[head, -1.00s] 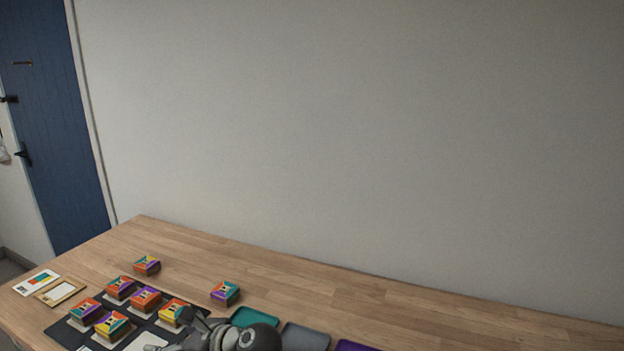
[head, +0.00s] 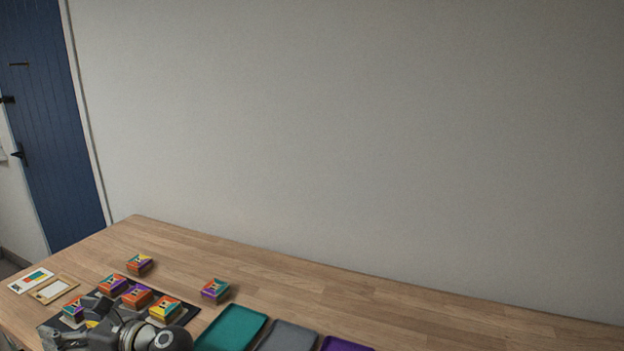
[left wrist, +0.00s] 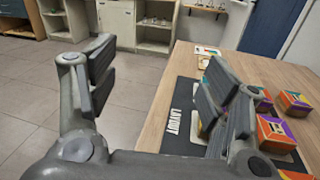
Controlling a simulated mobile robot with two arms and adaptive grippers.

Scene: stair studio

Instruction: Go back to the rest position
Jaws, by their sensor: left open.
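My left gripper (head: 68,322) is at the lower left of the head view, over the near-left part of the dark mat. In the left wrist view its two fingers (left wrist: 155,85) stand wide apart with nothing between them. It hides part of the mat and some of the blocks. My right gripper is not in view.
Several colourful blocks stand on the dark mat (left wrist: 182,92); two more, one at the back (head: 140,264) and one further right (head: 215,290), stand on the wooden table (head: 330,290). Teal (head: 232,328), grey (head: 288,338) and purple (head: 345,345) trays lie to the right. A frame (head: 54,291) lies left.

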